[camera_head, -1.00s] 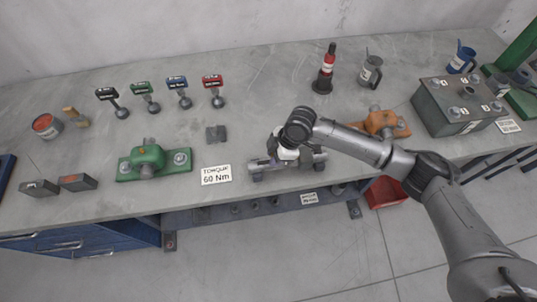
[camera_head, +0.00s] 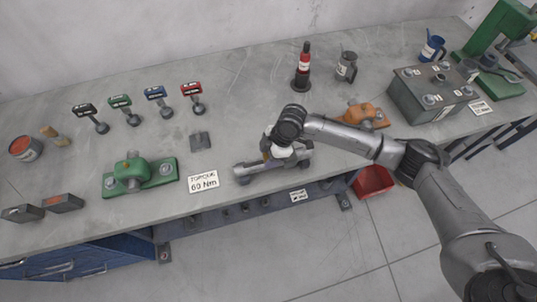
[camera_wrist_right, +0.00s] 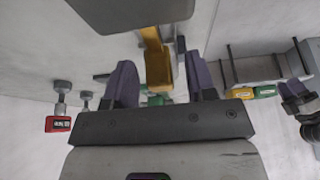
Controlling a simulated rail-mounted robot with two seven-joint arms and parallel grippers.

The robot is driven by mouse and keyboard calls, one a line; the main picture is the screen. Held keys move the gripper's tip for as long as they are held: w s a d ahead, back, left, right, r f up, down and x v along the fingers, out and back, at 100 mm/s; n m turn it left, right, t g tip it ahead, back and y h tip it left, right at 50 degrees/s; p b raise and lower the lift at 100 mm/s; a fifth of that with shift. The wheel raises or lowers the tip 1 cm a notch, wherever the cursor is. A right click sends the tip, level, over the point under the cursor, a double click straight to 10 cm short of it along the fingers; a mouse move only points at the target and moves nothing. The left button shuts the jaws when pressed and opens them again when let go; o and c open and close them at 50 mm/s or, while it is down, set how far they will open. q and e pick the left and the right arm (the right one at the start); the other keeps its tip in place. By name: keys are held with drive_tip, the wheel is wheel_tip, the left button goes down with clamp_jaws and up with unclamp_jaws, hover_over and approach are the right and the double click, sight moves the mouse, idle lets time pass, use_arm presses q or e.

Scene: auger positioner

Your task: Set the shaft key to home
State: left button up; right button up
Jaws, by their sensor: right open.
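In the right wrist view, a yellow piece (camera_wrist_right: 157,60), which may be the shaft key, stands between the two dark fingers of my right gripper (camera_wrist_right: 165,82). The fingers are apart, with a gap visible on both sides of the yellow piece. I cannot read any home mark.
The torque card (camera_head: 203,181) and a green bearing block (camera_head: 140,177) are left of the device. An orange block (camera_head: 362,115) and a grey battery-like box (camera_head: 433,95) are to its right. Several coloured-handled tools stand behind left. A red bin (camera_head: 374,181) is below the bench edge.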

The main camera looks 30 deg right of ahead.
drive_tip(key=v, duration=1.3)
drive_tip(key=shift+r+p, duration=0.25)
drive_tip(key=shift+p, duration=0.1)
